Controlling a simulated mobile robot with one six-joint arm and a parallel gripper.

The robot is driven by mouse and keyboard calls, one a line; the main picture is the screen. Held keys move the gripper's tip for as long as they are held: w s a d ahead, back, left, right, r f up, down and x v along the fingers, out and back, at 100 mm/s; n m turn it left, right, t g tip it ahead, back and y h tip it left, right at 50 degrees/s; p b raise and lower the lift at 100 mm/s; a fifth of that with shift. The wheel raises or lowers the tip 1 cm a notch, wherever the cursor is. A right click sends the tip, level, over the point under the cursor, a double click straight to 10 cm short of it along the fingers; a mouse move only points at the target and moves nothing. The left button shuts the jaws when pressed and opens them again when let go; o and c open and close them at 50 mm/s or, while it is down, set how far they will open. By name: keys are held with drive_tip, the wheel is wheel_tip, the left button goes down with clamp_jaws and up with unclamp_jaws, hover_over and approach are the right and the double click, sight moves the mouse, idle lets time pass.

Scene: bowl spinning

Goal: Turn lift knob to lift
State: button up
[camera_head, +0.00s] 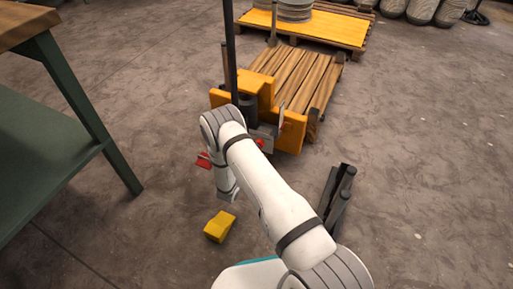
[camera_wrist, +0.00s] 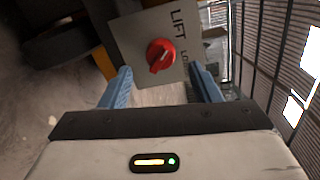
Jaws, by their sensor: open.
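The red lift knob (camera_wrist: 160,55) sits on a grey panel (camera_wrist: 128,32) marked "LIFT", with a second label partly visible that starts with "LO". My gripper (camera_wrist: 161,69) is open, its two blue fingers apart, facing the panel. The knob appears between the fingertips, a little beyond them; I cannot tell whether either finger touches it. A small red spot that looks like the knob (camera_head: 260,143) shows on the yellow pallet lifter (camera_head: 290,132) in the head view.
The lifter's dark mast (camera_head: 230,50) rises beside my arm. A wooden pallet (camera_head: 305,75) lies behind the lifter. A green-legged table (camera_head: 85,105) stands left. A yellow block (camera_head: 220,226) and dark bars (camera_head: 338,200) are on the floor. Floor at right is clear.

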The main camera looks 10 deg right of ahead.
drive_tip(key=v, duration=0.3)
drive_tip(key=shift+s+a+p, duration=0.15)
drive_tip(key=shift+s+p, duration=0.15)
drive_tip(key=shift+p, duration=0.05)
drive_tip(key=shift+r, duration=0.1)
drive_tip(key=s+d+r+m+g+h+p, duration=0.1)
drive_tip(key=s+d+r+m+g+p, duration=0.45)
drive_tip(key=r, duration=0.75)
drive_tip(key=d+r+m+g+h+p, duration=0.1)
drive_tip(key=d+r+m+g+p, duration=0.25)
drive_tip(key=r+m, duration=0.8)
drive_tip(key=s+d+r+m+g+h+p, duration=0.1)
drive_tip(key=s+d+r+m+g+p, duration=0.3)
drive_tip(key=r, duration=1.2)
drive_tip(key=s+a+r+m+y+p, duration=0.2)
drive_tip(key=s+r+m+y+p, duration=0.2)
drive_tip(key=r, duration=0.7)
drive_tip(key=s+a+r+m+t+y+p, duration=0.1)
drive_tip(key=s+a+r+m+y+p, duration=0.2)
drive_tip(key=s+r+m+p, duration=0.6)
drive_tip(key=s+a+r+m+y+p, duration=0.2)
drive_tip(key=s+r+m+y+p, duration=0.4)
drive_tip(key=r+m, duration=0.4)
wheel_tip(320, 180, up, 4)
drive_tip(key=s+p, duration=0.1)
drive_tip(key=s, duration=0.1)
drive_tip(key=shift+s+a+m+t, duration=0.3)
drive_tip(key=shift+s+a+m, duration=0.05)
drive_tip(key=shift+m, duration=0.05)
